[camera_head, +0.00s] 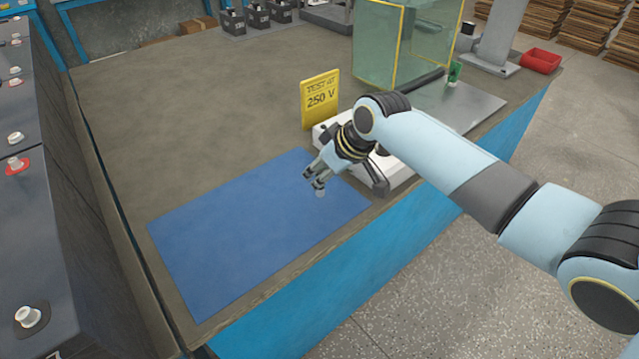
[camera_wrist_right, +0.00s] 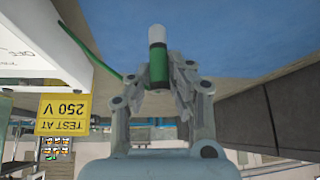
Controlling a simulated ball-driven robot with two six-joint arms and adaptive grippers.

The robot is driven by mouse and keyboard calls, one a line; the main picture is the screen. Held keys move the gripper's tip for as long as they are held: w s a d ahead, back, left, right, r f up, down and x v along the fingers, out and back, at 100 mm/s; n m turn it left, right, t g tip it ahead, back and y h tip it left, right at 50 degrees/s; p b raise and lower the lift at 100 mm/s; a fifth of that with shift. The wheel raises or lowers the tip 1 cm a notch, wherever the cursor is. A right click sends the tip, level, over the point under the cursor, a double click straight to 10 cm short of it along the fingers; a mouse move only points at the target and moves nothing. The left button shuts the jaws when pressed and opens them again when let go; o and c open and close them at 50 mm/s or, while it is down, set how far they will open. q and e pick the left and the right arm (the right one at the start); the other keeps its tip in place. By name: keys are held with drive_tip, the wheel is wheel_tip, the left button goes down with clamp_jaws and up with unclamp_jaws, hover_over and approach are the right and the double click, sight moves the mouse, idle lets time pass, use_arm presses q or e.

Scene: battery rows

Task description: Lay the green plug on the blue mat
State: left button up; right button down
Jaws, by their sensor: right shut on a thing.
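The green plug (camera_wrist_right: 159,68) has a white end and sits between the fingers of my right gripper (camera_wrist_right: 160,82), which is shut on it. A green lead runs from it to the left in the right wrist view. In the head view my right gripper (camera_head: 313,181) is over the right end of the blue mat (camera_head: 235,225), with a pale bit of the plug (camera_head: 320,192) below the fingertips. I cannot tell whether the plug touches the mat. The mat (camera_wrist_right: 230,30) also shows in the right wrist view. My left gripper is not in view.
A yellow "TEST AT 250 V" sign (camera_head: 320,98) and a white instrument (camera_head: 397,172) stand beside my right gripper. A clear yellow-edged screen (camera_head: 400,45) is behind. Most of the mat is bare. Grey battery units (camera_head: 30,200) line the left.

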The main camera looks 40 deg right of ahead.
sight(320, 195)
wheel_tip(320, 195, down, 3)
drive_tip(key=shift+r, duration=0.15)
drive_tip(key=c, duration=1.2)
unclamp_jaws()
drive_tip(key=shift+f, duration=0.25)
drive_tip(key=shift+c, duration=0.2)
drive_tip(key=shift+r, duration=0.25)
drive_tip(key=p+v, duration=0.1)
drive_tip(key=v, duration=1.1)
drive_tip(key=shift+p, duration=0.35)
